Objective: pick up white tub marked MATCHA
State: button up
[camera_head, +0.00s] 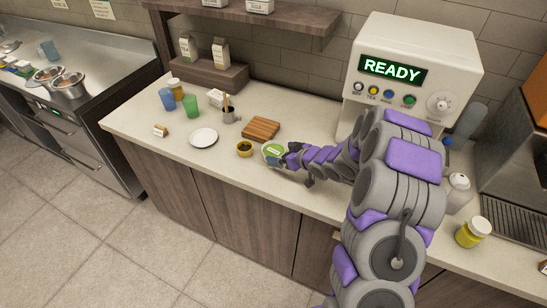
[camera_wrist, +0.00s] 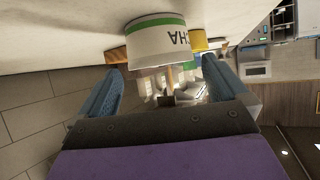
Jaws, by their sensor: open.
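The white tub (camera_head: 272,153) with a green top stands on the counter in the camera_head view, partly covered by my gripper (camera_head: 280,161). In the camera_wrist view the tub (camera_wrist: 160,46) is close ahead, with a green band and part of its dark lettering, "HA", showing. The blue fingers of my gripper (camera_wrist: 162,70) are apart, one toward each side of the tub. I cannot tell whether either finger touches it.
A white plate (camera_head: 203,138) is farther left. The READY machine (camera_head: 410,75) stands at right. The counter's front edge is near.

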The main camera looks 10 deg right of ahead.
aim_at(267, 148)
jog(key=b+x, duration=0.1)
jog(key=x, duration=0.4)
jog(key=shift+w+b, duration=0.2)
jog(key=shift+b, duration=0.1)
jog(key=shift+w+a+f, duration=0.1)
jog(key=shift+w+a, duration=0.1)
jog(key=shift+w, duration=0.05)
jog(key=c, duration=0.8)
